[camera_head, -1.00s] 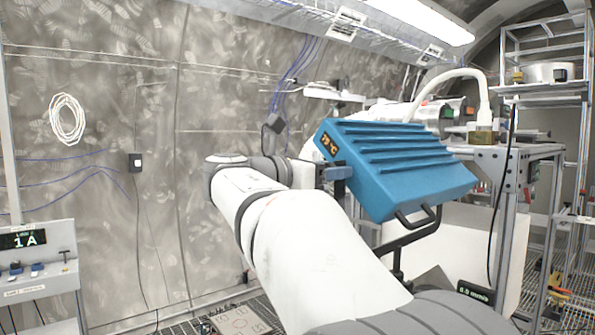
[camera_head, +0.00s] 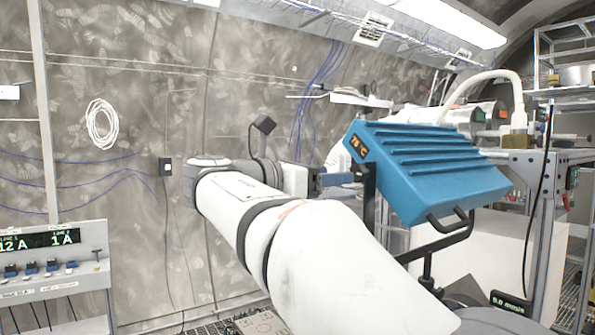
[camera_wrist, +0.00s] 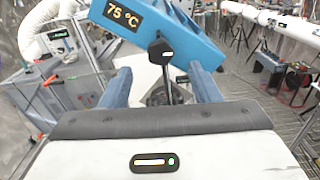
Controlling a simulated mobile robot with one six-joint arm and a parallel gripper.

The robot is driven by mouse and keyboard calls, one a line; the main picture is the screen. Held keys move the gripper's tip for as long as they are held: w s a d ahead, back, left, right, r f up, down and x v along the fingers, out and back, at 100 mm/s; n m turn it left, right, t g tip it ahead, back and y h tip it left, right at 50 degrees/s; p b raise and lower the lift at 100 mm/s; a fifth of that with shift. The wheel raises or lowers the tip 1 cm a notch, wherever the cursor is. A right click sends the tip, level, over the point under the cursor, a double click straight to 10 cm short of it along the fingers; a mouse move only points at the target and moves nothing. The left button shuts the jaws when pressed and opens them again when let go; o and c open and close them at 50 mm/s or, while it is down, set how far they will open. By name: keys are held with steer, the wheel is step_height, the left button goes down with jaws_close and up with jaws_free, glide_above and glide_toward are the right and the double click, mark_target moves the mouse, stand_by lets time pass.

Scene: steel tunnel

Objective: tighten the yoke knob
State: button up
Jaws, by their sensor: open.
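A blue ribbed heater box (camera_head: 425,170) with a "75 °C" display is held on a black yoke bracket (camera_head: 440,243) at right of centre in the head view. In the wrist view the box (camera_wrist: 180,38) fills the upper middle. A black knob-like part with a pale mark (camera_wrist: 160,48) stands on a dark stem between my gripper's fingers, in front of the box; I take it for the yoke knob. My gripper (camera_wrist: 158,75) is open, with one blue finger on each side and visible gaps. In the head view my gripper (camera_head: 335,179) is left of the box, its tips partly hidden.
A metal frame (camera_head: 545,200) with a white hose (camera_head: 500,75) stands behind the box at right. A console with switches (camera_head: 55,265) is at the lower left. Coiled cable (camera_head: 103,123) hangs on the wall. The wrist view shows a white pipe (camera_wrist: 270,20) at upper right.

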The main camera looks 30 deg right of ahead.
mark_target(358, 173)
steer(key=d+p, duration=0.1)
steer(key=d, duration=0.1)
steer(key=d+p, duration=0.1)
steer(key=d, duration=0.2)
steer(key=d+p, duration=0.2)
steer(key=shift+w+d+f, duration=0.15)
steer(key=shift+w+f, duration=0.05)
steer(key=shift+w, duration=0.1)
steer(key=c, duration=1)
